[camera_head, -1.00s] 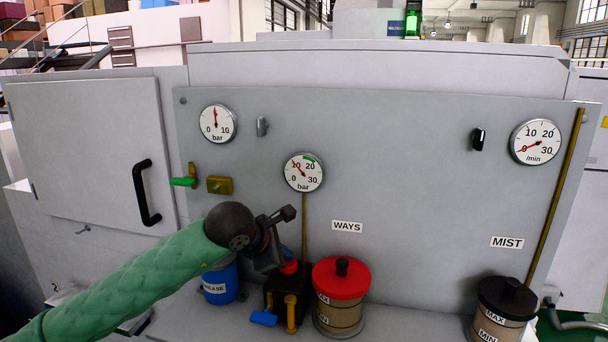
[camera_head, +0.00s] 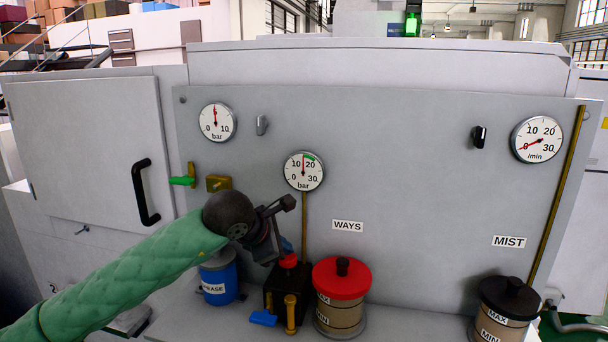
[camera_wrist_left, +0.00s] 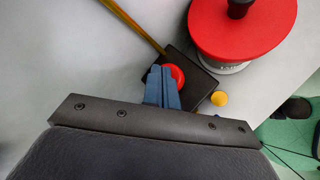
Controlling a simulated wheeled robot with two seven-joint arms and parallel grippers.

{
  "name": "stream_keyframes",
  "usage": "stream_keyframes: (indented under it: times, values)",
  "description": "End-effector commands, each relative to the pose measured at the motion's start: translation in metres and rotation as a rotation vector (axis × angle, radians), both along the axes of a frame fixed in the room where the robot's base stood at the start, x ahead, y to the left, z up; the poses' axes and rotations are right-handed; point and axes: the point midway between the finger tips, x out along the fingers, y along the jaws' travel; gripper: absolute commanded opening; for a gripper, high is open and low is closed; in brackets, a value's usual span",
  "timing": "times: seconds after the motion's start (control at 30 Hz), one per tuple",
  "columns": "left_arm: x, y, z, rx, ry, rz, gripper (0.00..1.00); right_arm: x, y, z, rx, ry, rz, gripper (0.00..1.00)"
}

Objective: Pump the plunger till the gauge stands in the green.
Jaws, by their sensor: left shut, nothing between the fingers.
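The gauge (camera_head: 304,172), marked 0 to 30 bar, has its red needle pointing almost straight up, near the left end of its green band. Below it, the red-capped plunger (camera_head: 289,261) stands on a dark pump block (camera_head: 272,281). My left gripper (camera_head: 287,246) is shut and empty, just above the red cap. In the left wrist view, its blue fingers (camera_wrist_left: 162,88) overlap the left part of the red cap (camera_wrist_left: 177,76); I cannot tell whether they touch. My right gripper is not in view.
A red-lidded WAYS reservoir (camera_head: 341,280) stands right of the pump. A blue grease container (camera_head: 219,284) stands left of it. A brass post (camera_head: 291,314) and blue lever (camera_head: 263,318) are in front. A MIST reservoir (camera_head: 503,309) is far right, with bare ledge between.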

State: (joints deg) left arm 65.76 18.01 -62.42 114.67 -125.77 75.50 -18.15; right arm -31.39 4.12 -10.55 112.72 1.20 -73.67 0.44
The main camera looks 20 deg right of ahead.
Motion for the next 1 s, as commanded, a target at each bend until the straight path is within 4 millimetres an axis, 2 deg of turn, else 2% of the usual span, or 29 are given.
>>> stream_keyframes:
  times: [0.2, 0.63, 1.0]
  values:
    - [0.0, 0.0, 0.009, 0.0, 0.0, 0.0, 0.0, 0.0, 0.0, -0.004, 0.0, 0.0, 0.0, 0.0]
    - [0.0, 0.0, 0.014, -0.001, -0.001, 0.0, 0.0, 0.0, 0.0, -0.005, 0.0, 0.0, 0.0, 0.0]
    - [0.0, 0.0, 0.041, -0.001, -0.002, 0.0, 0.0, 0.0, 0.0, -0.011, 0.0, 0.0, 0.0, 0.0]
